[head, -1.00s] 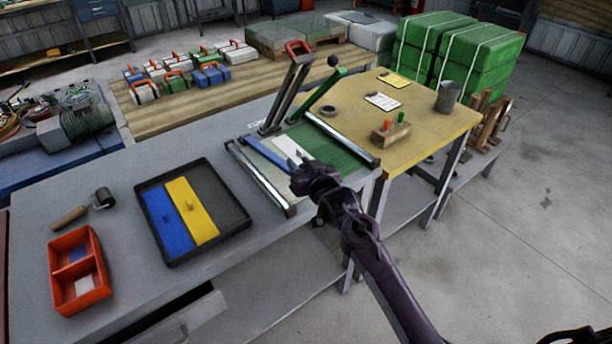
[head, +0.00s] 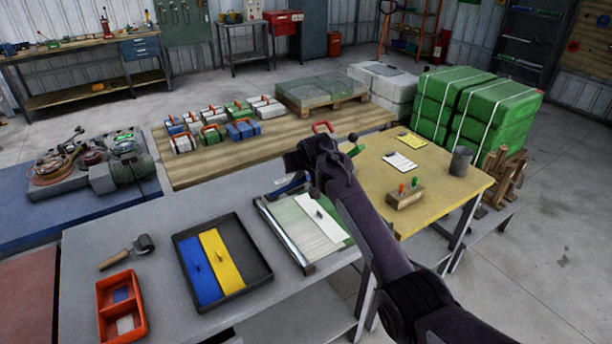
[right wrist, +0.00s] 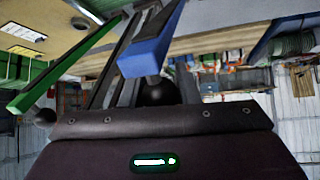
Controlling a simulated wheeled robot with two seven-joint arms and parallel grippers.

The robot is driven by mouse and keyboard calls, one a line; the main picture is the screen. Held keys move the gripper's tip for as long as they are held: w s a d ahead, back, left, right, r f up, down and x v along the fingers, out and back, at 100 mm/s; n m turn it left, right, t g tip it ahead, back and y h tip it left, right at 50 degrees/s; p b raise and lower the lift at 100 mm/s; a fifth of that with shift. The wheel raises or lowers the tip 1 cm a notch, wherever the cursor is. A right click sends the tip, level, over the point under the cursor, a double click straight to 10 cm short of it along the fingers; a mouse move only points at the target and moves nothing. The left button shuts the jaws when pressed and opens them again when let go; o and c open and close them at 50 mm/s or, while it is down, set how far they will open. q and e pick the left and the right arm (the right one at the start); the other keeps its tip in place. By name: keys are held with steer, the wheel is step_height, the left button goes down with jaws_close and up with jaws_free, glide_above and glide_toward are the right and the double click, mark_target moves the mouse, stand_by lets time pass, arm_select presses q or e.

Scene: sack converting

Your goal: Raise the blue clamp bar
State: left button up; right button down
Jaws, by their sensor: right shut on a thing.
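The blue clamp bar (head: 290,186) belongs to the press frame on the grey bench. In the head view only its left part shows beside my right arm, lifted near the back of the press bed (head: 302,240). My right gripper (head: 298,160) is up over the back of the press, shut on the bar; the arm hides the grip itself. In the right wrist view the bar (right wrist: 150,52) stands close in front of the gripper, with a dark round knob (right wrist: 158,92) by it. A white piece (head: 322,218) lies on the green bed. My left gripper is out of view.
A black tray (head: 267,274) with blue and yellow plates lies left of the press. A yellow table (head: 442,205) with a wooden peg block (head: 405,198) adjoins at right.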

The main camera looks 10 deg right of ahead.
steer(key=shift+w+a+r, duration=0.25)
steer(key=shift+w+r, duration=0.5)
steer(key=c, duration=1.5)
jaws_free()
steer(key=o, duration=0.4)
steer(key=shift+f+g, duration=0.15)
steer(key=shift+g, duration=0.15)
steer(key=shift+b+v, duration=1.2)
steer(key=shift+v, duration=2.7)
steer(key=shift+a+f, duration=0.1)
